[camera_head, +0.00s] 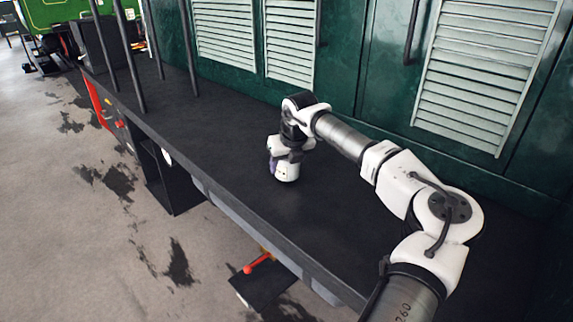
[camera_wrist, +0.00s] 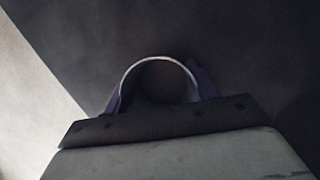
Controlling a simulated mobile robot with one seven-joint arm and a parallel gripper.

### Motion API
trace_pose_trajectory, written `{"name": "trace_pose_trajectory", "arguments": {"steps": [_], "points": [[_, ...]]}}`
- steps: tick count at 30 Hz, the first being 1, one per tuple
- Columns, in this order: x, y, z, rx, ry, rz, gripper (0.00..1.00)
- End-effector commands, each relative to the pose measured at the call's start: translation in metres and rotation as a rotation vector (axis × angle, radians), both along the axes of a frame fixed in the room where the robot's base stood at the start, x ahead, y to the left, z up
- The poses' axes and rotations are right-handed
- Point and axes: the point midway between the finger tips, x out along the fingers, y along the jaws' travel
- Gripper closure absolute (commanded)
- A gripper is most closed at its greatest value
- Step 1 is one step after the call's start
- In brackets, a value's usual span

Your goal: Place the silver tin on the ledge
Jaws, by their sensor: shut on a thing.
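The silver tin shows in the wrist view only as a thin, pale round rim (camera_wrist: 158,58) around a dark inside. My gripper (camera_wrist: 160,88) is shut on it, with a purple finger on each side. In the head view my gripper (camera_head: 284,170) points down over the dark ledge (camera_head: 225,135) along the green tram side. In the wrist view the dark ledge surface (camera_wrist: 235,45) lies behind the tin, and the ledge's edge runs at the left.
Green panels with pale louvres (camera_head: 475,70) rise behind the ledge. Dark upright poles (camera_head: 130,55) stand at its far left part. The ledge around my gripper is clear. Stained grey floor (camera_head: 90,220) lies below, with a red-handled step (camera_head: 262,265) beside the ledge.

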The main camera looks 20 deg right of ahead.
Motion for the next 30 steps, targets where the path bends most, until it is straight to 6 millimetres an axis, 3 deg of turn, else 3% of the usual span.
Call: {"name": "trace_pose_trajectory", "arguments": {"steps": [3, 13, 14, 18, 30], "points": [[-0.0001, 0.0001, -0.0098, 0.0, -0.001, 0.0, 0.75], [0.0, 0.0001, -0.0147, -0.001, -0.001, 0.001, 0.75], [0.0001, 0.0001, -0.0137, -0.001, -0.001, 0.001, 0.41], [0.0, 0.0001, -0.0132, 0.0, 0.0, 0.001, 0.22], [-0.0011, -0.0002, -0.0068, -0.001, -0.002, 0.001, 0.21]]}}
